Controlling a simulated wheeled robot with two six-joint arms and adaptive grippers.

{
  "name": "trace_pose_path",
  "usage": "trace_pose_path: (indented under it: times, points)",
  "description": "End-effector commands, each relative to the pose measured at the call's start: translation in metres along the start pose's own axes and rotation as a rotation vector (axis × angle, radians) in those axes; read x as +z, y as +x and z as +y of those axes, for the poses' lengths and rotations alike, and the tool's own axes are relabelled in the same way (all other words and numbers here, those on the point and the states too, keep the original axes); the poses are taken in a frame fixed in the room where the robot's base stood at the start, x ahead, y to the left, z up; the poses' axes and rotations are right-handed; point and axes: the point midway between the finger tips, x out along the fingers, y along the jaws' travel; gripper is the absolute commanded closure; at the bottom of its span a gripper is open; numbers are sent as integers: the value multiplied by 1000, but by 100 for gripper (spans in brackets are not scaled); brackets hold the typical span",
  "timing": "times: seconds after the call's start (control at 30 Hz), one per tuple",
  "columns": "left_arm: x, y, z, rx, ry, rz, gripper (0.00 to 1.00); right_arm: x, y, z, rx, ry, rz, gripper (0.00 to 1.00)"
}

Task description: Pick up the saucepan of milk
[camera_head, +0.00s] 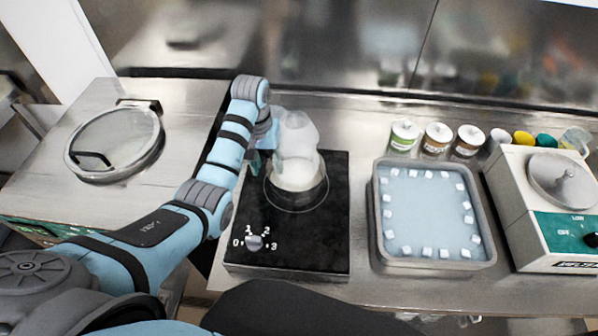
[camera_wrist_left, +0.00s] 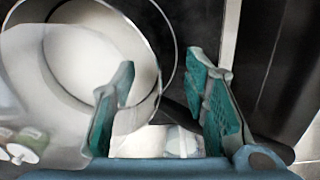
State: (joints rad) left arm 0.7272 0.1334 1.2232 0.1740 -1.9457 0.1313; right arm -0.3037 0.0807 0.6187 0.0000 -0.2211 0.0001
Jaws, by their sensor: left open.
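The saucepan of milk (camera_head: 300,180) stands on the black hot plate (camera_head: 310,250) in the head view, with white milk inside and pale steam above it. It also shows in the left wrist view (camera_wrist_left: 85,70), its round rim at the upper left. My left gripper (camera_head: 262,160) is at the pan's left side, partly hidden by its own arm. In the left wrist view the gripper (camera_wrist_left: 160,105) has its two teal fingers apart. One finger overlaps the pan in the picture and the other is right of the rim. I cannot tell whether either touches.
A tray with white cubes around its edge (camera_head: 378,225) stands right of the hot plate. Several jars (camera_head: 405,136) stand behind it, and a white-and-green machine (camera_head: 540,215) is at far right. A round-lidded freezer (camera_head: 115,140) is at left. A steel wall (camera_head: 350,40) closes the back.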

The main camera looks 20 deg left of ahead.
Motion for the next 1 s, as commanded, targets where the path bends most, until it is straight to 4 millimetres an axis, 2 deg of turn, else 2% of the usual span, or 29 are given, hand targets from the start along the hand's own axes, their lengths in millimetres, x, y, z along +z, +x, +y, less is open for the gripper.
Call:
trace_pose_path:
  times: [0.1, 0.33, 0.6, 1.0]
  points:
    - [2, 12, -4, 0, -8, -1, 59, -1, 0, 0, 0, 0, 1, 48]
    - [2, 14, -4, 0, -9, 1, 59, -4, 0, 0, 0, 0, 6, 48]
    - [1, 14, -4, 0, -7, 1, 100, -4, 0, 0, 0, 0, 8, 48]
    - [1, 14, -4, 0, -7, 3, 100, -4, 0, 0, 0, 0, 7, 48]
